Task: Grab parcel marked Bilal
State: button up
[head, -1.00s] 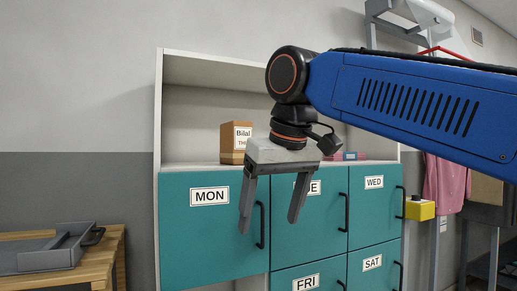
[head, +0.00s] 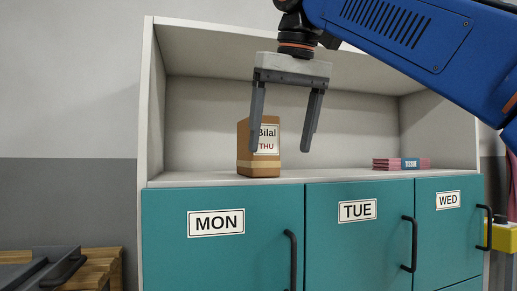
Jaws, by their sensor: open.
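The parcel marked Bilal (head: 259,160) is a brown box with a white label reading "Bilal" and "THU" in red. It stands upright on the open shelf (head: 210,180) above the teal lockers, toward the left. My gripper (head: 282,149) is open and empty, fingers pointing down. In the picture, its left finger overlaps the parcel's label and its right finger hangs to the right of the parcel. The fingers appear nearer to the camera than the parcel; I cannot tell the gap.
Pink folded items (head: 387,163) with a blue band lie on the shelf at right. Teal doors MON (head: 250,250), TUE (head: 345,260) and WED (head: 450,235) have black handles. A wooden table (head: 100,268) stands at lower left. The shelf's middle is clear.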

aim_at(266, 148)
jog(key=shift+w+a, duration=0.4)
jog(key=shift+w, duration=0.7)
jog(key=shift+w+a, duration=0.4)
jog(key=shift+w, duration=0.75)
jog(key=shift+w+a, duration=0.4)
jog(key=shift+w, duration=0.7)
jog(key=shift+x, duration=2.5)
jog(key=c, duration=1.5)
